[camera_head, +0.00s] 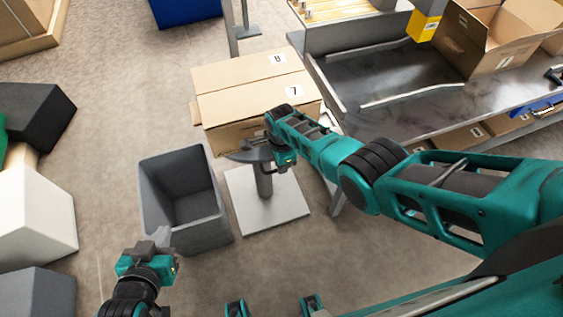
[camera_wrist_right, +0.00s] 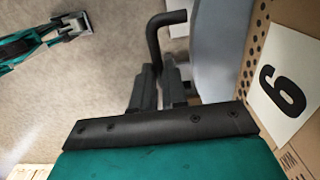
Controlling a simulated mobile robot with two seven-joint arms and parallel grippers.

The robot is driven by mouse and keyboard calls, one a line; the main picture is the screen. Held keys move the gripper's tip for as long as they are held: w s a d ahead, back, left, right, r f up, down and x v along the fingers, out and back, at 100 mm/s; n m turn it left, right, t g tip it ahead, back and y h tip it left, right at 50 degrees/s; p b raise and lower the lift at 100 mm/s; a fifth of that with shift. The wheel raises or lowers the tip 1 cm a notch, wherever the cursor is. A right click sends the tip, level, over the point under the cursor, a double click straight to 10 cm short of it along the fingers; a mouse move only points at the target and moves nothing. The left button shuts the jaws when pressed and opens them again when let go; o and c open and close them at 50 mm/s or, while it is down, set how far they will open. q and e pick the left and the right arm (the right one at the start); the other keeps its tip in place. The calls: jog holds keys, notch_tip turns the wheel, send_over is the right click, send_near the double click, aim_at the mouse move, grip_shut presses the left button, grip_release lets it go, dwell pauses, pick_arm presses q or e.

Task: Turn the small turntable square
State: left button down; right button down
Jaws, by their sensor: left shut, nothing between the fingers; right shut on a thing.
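The small turntable shows a grey round plate (camera_head: 243,154) on a grey post (camera_head: 264,184) with a white square base (camera_head: 238,205). A large closed cardboard box (camera_head: 245,98) sits over the plate and hides most of it. Its edges run at a slant in the head view. In the right wrist view the plate (camera_wrist_right: 211,55) is beside the box's side with the label 6 (camera_wrist_right: 288,88). My right gripper (camera_wrist_right: 160,85) is shut on a black bent handle (camera_wrist_right: 155,38) next to the plate. My left gripper (camera_head: 161,238) is shut and empty, apart from the turntable.
A grey open bin (camera_head: 170,160) stands left of the turntable base. A metal conveyor (camera_head: 395,85) with an open carton (camera_head: 495,40) lies at the right. White (camera_head: 35,215) and black (camera_head: 40,115) blocks are at the left. Some floor between blocks and bin is clear.

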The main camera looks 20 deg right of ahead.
jog(key=shift+d, duration=0.15)
jog(key=c, duration=1.4)
grip_release()
jog(key=shift+c, duration=0.2)
notch_tip(320, 180, up, 6)
jog(key=p, duration=0.4)
jog(key=shift+f, duration=0.15)
jog(key=shift+b, duration=0.35)
notch_tip(320, 180, up, 7)
